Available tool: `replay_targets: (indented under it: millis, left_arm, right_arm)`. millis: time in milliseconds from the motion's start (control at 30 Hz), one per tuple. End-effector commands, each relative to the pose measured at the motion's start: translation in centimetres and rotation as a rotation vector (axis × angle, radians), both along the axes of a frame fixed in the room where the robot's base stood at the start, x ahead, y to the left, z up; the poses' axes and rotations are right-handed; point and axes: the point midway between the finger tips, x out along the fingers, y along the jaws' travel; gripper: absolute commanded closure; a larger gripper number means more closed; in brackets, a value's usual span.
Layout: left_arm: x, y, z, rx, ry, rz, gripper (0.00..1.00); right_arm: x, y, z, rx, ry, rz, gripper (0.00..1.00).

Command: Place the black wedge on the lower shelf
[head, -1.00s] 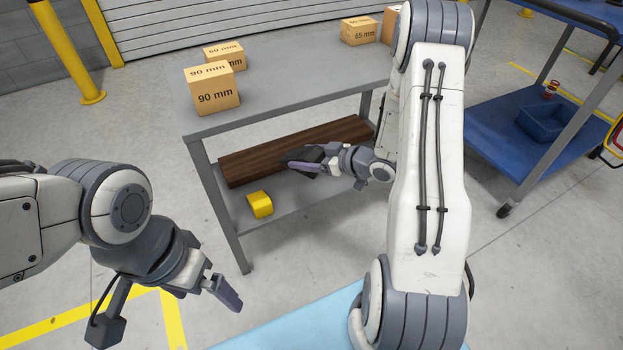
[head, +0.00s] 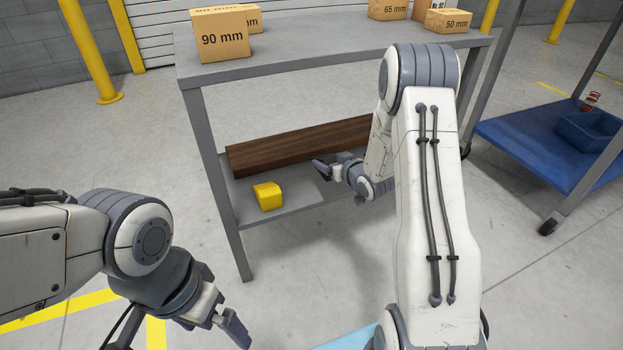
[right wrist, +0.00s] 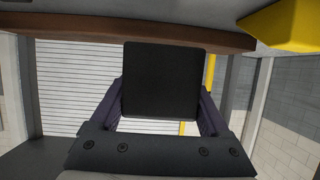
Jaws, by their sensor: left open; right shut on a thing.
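The black wedge (right wrist: 160,82) fills the middle of the right wrist view, between the two fingers of my right gripper (right wrist: 160,100). In the head view my right gripper (head: 322,168) is shut on it at the lower shelf (head: 308,188), in front of the brown beam. I cannot make out the wedge there, nor tell whether it touches the shelf. My left gripper (head: 236,328) is open and empty, away from the table at the lower left.
A yellow block (head: 268,197) sits on the lower shelf, left of my right gripper. A long brown beam (head: 290,145) lies along the shelf's back. Labelled boxes (head: 222,38) stand on the tabletop above. A blue cart (head: 525,140) stands at the right.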

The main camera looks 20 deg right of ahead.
Motion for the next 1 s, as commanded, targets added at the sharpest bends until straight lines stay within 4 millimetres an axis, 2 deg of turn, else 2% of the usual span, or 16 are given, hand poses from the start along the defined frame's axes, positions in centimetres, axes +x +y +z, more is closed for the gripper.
replay_targets:
  millis: [33,100,333,533,800,1000]
  left_arm:
    - [0.0,0.0,-1.5,0.000,0.000,0.000,0.00]
    - [0.0,0.0,-2.4,0.000,0.000,0.000,0.00]
    - [0.0,0.0,-4.4,0.000,0.000,0.000,0.00]
    - [0.0,0.0,-4.9,0.000,0.000,0.000,0.00]
    - [0.0,0.0,-7.8,0.001,0.001,0.000,0.00]
    - [0.0,0.0,-7.6,0.000,0.000,0.000,0.00]
  right_arm:
    - [1.0,1.1,-1.4,0.000,-0.004,0.007,1.00]
    - [2.1,2.3,-2.4,0.000,-0.004,0.007,1.00]
    - [4.7,4.8,-4.3,-0.001,-0.004,0.003,1.00]
    - [5.2,5.3,-4.9,0.000,-0.002,0.000,1.00]
    - [5.2,5.2,-8.5,0.000,-0.003,0.000,1.00]
    - [5.2,5.2,-8.3,-0.001,-0.003,0.000,1.00]
